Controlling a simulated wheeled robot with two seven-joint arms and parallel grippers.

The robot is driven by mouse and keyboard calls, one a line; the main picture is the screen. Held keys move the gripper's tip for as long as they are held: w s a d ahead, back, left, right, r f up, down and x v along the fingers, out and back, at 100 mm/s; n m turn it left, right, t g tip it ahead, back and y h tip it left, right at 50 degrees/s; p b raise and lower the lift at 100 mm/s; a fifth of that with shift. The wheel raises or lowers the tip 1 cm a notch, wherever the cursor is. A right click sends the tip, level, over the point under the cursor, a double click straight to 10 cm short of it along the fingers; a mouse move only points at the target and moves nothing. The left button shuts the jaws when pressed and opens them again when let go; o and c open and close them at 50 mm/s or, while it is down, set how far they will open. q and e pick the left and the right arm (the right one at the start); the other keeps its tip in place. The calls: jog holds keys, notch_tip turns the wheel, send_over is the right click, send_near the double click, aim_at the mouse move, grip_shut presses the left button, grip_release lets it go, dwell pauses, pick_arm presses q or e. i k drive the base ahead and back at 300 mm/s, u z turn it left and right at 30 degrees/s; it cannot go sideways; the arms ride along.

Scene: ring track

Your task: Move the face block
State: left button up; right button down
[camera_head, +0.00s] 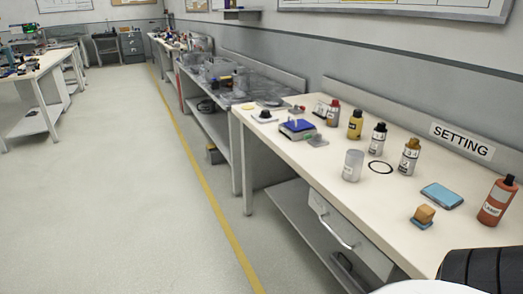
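A small orange-brown block (425,213) sits on a small blue pad (422,224) near the front edge of the right-hand bench (350,205). It is the only block I can make out, and no face marking can be told on it at this size. A larger flat blue pad (442,196) lies behind it and to the right, apart from it. Neither of my grippers is in view.
A red bottle (497,201) stands right of the blue pads. A clear cup (352,166), a dark ring (381,167) and several bottles stand farther left on the bench. The bench has a "SETTING" sign (461,141) behind it. The floor at left is clear.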

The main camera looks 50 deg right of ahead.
aim_at(354, 158)
jog(key=z, duration=0.2)
jog(key=i, duration=1.1)
jog(key=z, duration=0.75)
